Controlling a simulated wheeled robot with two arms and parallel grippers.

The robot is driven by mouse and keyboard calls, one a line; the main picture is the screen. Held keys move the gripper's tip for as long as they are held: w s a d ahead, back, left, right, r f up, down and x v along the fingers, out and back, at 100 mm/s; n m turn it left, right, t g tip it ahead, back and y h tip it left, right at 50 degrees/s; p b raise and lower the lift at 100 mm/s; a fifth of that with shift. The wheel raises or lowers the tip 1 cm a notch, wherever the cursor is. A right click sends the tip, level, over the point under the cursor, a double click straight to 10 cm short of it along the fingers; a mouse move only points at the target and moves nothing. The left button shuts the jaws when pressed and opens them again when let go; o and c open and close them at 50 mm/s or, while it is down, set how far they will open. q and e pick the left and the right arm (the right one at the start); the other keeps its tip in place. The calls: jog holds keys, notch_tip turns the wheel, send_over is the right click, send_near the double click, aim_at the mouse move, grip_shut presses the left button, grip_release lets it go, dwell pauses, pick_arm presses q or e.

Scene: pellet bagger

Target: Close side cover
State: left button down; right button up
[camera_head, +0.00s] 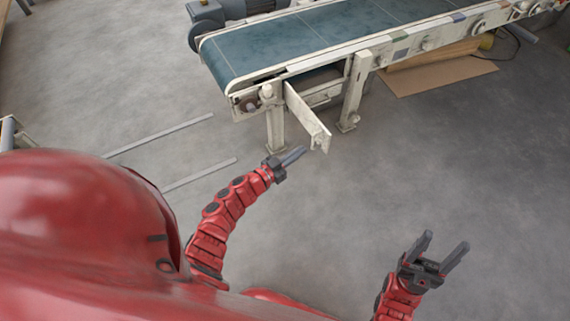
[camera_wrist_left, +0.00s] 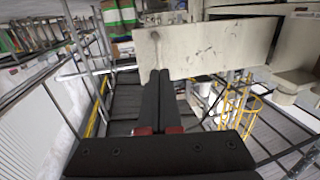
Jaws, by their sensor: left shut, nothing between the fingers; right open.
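The side cover (camera_head: 307,117) is a narrow off-white panel. It stands swung out from the side of the conveyor (camera_head: 315,38), hinged near the conveyor's near left leg, with its free end toward me. My left gripper (camera_head: 302,152) is shut and empty, just below and left of the cover's free end in the head view. In the left wrist view the cover (camera_wrist_left: 215,48) spans the upper middle as a scuffed pale plate, and the shut fingers (camera_wrist_left: 158,78) point at its lower edge; I cannot tell whether they touch. My right gripper (camera_head: 446,250) is open and empty, over the floor at lower right.
The opening under the belt shows beside the cover, between two pale legs (camera_head: 352,95). A cardboard sheet (camera_head: 435,75) lies on the floor at upper right. Floor strips (camera_head: 165,134) run at left. The grey floor (camera_head: 430,160) right of the cover is clear.

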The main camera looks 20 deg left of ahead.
pick_arm(q)
jog(key=shift+b+x, duration=0.4)
jog(key=shift+x, duration=1.1)
jog(key=shift+d, duration=0.1)
